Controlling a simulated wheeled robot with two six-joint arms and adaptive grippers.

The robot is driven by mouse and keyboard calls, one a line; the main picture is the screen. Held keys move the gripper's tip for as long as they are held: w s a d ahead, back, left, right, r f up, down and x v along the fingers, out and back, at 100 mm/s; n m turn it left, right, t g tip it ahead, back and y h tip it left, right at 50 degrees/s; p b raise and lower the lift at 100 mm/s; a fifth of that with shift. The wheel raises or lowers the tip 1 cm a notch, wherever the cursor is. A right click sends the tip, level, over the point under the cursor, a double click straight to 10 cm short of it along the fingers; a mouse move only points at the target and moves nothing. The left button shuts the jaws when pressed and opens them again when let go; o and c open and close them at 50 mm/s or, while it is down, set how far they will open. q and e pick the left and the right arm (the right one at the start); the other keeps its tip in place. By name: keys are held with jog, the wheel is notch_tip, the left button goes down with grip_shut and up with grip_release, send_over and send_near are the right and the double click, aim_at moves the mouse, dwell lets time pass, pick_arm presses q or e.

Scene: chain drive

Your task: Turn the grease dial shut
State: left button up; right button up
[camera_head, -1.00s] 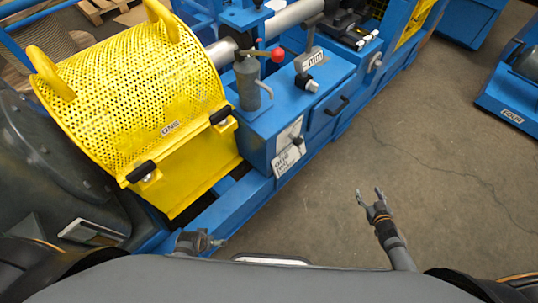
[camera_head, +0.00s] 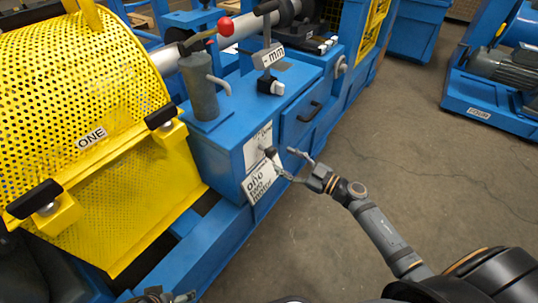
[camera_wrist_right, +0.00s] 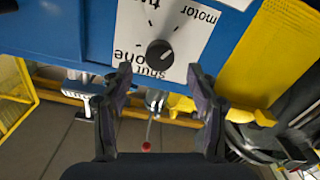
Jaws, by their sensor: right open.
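The grease dial (camera_head: 270,152) is a small black knob on a white labelled plate on the front of the blue box. In the right wrist view the dial (camera_wrist_right: 160,53) shows close up, upside down, with "shut" and "one" printed beside it and tick marks around it. I cannot tell for sure where it points. My right gripper (camera_head: 284,160) is open in front of the plate. In the wrist view its fingertips (camera_wrist_right: 159,72) stand wide on either side, just short of the dial, apart from it. My left gripper (camera_head: 158,296) shows only partly at the bottom edge.
A yellow perforated guard (camera_head: 80,90) marked ONE stands left of the box. A grey cylinder (camera_head: 203,95) with a red-knobbed lever (camera_head: 225,27) and a post marked "mm" (camera_head: 271,56) stand on top. A drawer handle (camera_head: 310,111) is to the right.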

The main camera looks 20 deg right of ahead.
aim_at(274, 154)
jog(key=b+x, duration=0.1)
jog(key=x, duration=0.5)
jog(key=shift+w+a, duration=0.15)
jog(key=shift+w, duration=0.2)
jog(key=c, duration=1.2)
